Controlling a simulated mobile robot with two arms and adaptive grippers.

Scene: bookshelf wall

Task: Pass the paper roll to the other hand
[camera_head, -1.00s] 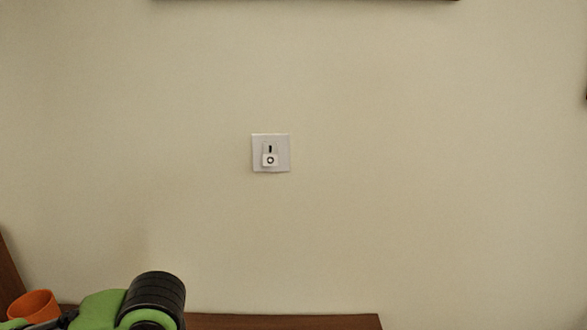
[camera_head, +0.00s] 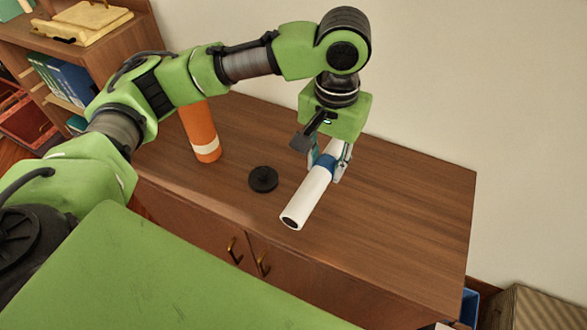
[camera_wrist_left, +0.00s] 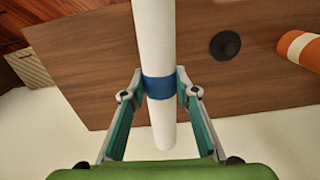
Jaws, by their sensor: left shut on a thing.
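The paper roll (camera_head: 306,197) is a long white tube with a blue band around it, above the wooden cabinet top in the head view. My left gripper (camera_head: 331,164) comes down over it and is shut on it at the blue band. The left wrist view shows the two fingers (camera_wrist_left: 159,92) on either side of the blue band, with the white roll (camera_wrist_left: 153,40) running between them. Whether the roll touches the cabinet top cannot be told. My right gripper is not in view.
The wooden cabinet (camera_head: 420,200) stands against the wall. An orange cylinder with a pale band (camera_head: 200,128) and a black disc (camera_head: 263,179) are on its top, left of the roll. A bookshelf (camera_head: 120,50) stands at the left. The cabinet top's right part is clear.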

